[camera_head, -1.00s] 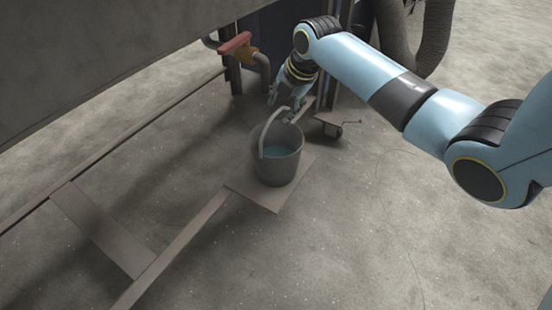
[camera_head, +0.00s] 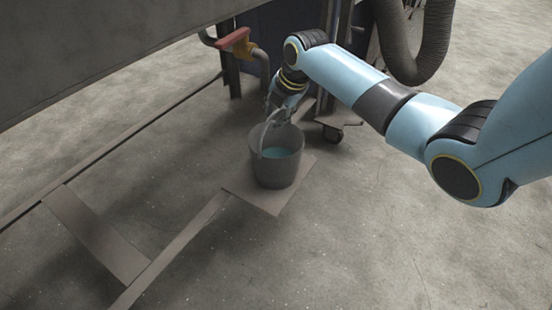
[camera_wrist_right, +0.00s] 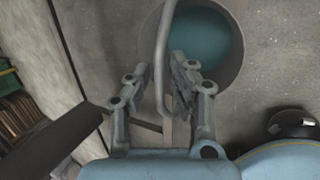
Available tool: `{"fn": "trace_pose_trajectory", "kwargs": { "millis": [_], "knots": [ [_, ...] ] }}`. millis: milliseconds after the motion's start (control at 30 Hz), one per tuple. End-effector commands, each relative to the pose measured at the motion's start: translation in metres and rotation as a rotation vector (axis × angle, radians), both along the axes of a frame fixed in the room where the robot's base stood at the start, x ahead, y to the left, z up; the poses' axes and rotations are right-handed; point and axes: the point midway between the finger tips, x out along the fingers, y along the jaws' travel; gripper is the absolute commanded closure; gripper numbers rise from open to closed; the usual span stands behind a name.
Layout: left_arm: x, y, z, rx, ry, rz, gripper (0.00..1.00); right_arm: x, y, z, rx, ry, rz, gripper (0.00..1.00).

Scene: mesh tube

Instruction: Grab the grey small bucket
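The grey bucket (camera_head: 276,172) stands upright on a flat metal plate (camera_head: 262,203) and holds bluish liquid. Its handle is raised. My right gripper (camera_head: 272,112) is at the handle, at the bucket's back rim. In the right wrist view my right gripper (camera_wrist_right: 164,85) is open, with its two fingers on either side of the bucket's handle (camera_wrist_right: 162,45). A gap shows between the fingers and the handle. The bucket (camera_wrist_right: 236,72) lies beyond the fingertips, and part of it is cut off by the picture's top edge. My left gripper is not in view.
A pipe with a red-handled valve (camera_head: 236,40) stands behind the bucket to the left. A caster wheel (camera_head: 332,134) is to the right, and a ribbed hose (camera_head: 428,50) hangs at the top right. Metal rails (camera_head: 180,245) lie along the floor. The floor at right is clear.

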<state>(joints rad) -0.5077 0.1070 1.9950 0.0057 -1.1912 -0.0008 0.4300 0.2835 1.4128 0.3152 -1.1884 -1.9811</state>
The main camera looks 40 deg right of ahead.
Motion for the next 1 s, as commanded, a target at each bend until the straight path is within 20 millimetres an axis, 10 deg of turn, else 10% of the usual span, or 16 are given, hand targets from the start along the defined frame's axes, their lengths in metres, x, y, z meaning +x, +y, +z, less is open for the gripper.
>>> {"fn": "trace_pose_trajectory", "kwargs": {
  "millis": [133, 1000],
  "knots": [
    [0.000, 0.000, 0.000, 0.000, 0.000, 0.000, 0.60, 0.000, 0.000, 0.000, 0.000, 0.000, 0.000, 1.00],
    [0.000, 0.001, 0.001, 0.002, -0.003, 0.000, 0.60, 0.002, 0.000, 0.012, 0.000, -0.006, 0.001, 1.00]
  ]
}}
